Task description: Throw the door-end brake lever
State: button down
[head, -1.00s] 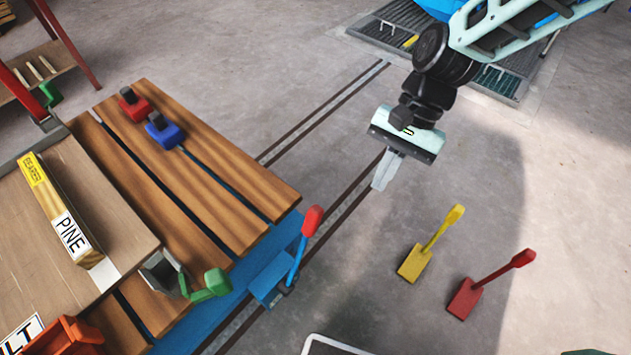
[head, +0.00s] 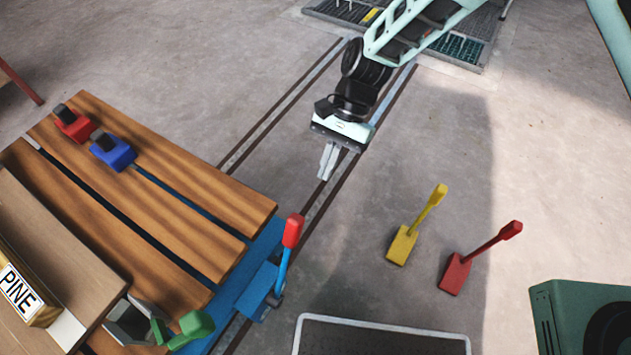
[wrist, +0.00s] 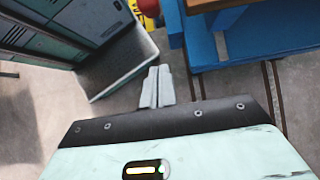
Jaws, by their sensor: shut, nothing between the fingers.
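A lever with a red grip (head: 293,231) on a blue arm rises from a blue bracket (head: 257,290) at the near corner of the slatted trolley (head: 205,232). It leans slightly right. My gripper (head: 326,173) is shut and empty, above the floor rails, up and to the right of the red grip and apart from it. In the wrist view my gripper (wrist: 157,86) points toward the blue trolley frame (wrist: 245,42). A red rounded piece (wrist: 149,7) shows at the top edge there, probably the lever's grip.
A yellow lever (head: 427,210) and a red lever (head: 485,256) stand on the floor at right. A green handle (head: 192,325) is at the trolley's load. Red (head: 74,126) and blue (head: 113,153) blocks sit on the slats. A green cabinet (head: 585,318) is lower right.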

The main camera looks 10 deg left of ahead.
aim_at(301, 215)
jog(key=s+a+f, duration=0.3)
jog(key=s+f, duration=0.2)
jog(key=s, duration=0.3)
jog(key=shift+s+a+p, duration=0.25)
jog(key=shift+s+p, duration=0.05)
jog(key=shift+p, duration=0.1)
jog(key=shift+s+a+r+p, duration=0.2)
jog(key=shift+s+r+p, duration=0.2)
jog(key=shift+s+p, duration=0.1)
jog(key=s+a+r+t+h+p, duration=0.1)
jog(key=s+a+p, duration=0.3)
jog(key=s, duration=0.5)
jog(key=s+a+r+t+p, duration=0.1)
jog(key=s+a+t+p, duration=0.2)
jog(key=s, duration=0.7)
jog(key=shift+a+r+h+p, duration=0.35)
jog(key=shift+a+h+p, duration=0.05)
jog(key=shift+a+p, duration=0.05)
